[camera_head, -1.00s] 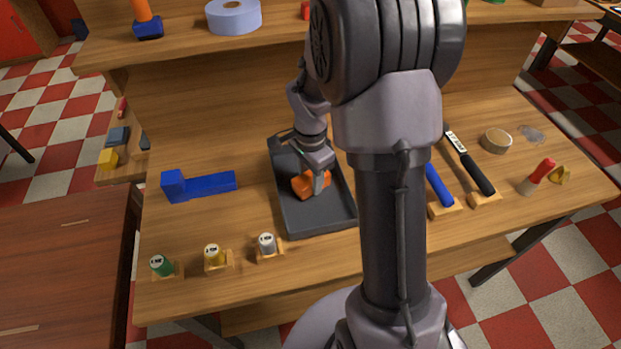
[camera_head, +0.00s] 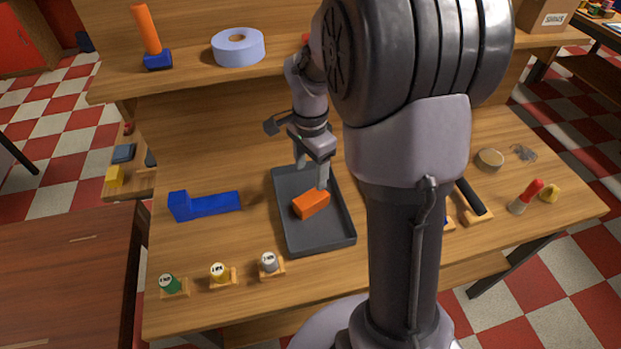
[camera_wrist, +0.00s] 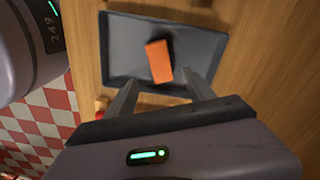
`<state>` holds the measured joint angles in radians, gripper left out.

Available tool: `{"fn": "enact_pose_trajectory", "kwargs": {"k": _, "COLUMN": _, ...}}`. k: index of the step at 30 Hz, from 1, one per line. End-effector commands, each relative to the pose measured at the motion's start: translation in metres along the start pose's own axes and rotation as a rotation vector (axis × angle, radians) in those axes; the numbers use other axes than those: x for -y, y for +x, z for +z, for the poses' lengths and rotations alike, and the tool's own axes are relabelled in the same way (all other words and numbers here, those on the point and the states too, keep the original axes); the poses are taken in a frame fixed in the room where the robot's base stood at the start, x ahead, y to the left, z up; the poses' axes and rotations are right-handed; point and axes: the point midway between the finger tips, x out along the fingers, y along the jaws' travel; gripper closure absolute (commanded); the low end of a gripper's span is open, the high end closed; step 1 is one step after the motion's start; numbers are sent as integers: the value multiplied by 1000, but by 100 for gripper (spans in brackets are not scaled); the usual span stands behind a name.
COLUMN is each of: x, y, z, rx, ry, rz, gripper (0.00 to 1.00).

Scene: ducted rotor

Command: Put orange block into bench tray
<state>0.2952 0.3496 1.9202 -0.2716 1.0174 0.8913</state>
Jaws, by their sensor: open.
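The orange block (camera_head: 311,204) lies in the dark grey bench tray (camera_head: 300,243) on the wooden bench. In the wrist view the block (camera_wrist: 159,62) rests on the floor of the tray (camera_wrist: 120,40), apart from the walls. My gripper (camera_head: 312,180) is open and empty, above the tray and behind the block. In the wrist view its two fingers (camera_wrist: 165,92) are spread wide, with the block beyond their tips and touching neither.
A blue L-shaped part (camera_head: 205,205) lies left of the tray. Several small labelled cylinders (camera_head: 220,272) stand in wooden holders along the front.

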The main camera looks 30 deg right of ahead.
Motion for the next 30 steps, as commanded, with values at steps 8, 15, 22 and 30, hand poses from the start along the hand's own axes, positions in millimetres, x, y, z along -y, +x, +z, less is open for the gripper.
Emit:
{"fn": "enact_pose_trajectory", "kwargs": {"k": 8, "x": -40, "y": -93, "z": 73, "rx": -33, "ry": -363, "rz": -193, "gripper": 38}}
{"fn": "enact_pose_trajectory", "kwargs": {"k": 15, "x": -134, "y": -141, "z": 164, "rx": -143, "ry": -921, "rz": -475, "gripper": 38}}
{"fn": "enact_pose_trajectory", "kwargs": {"k": 22, "x": -155, "y": -140, "z": 180, "rx": -184, "ry": -1057, "rz": -541, "gripper": 38}}
{"fn": "enact_pose_trajectory", "kwargs": {"k": 30, "x": -154, "y": -141, "z": 179, "rx": -183, "ry": -1053, "rz": -540, "gripper": 38}}
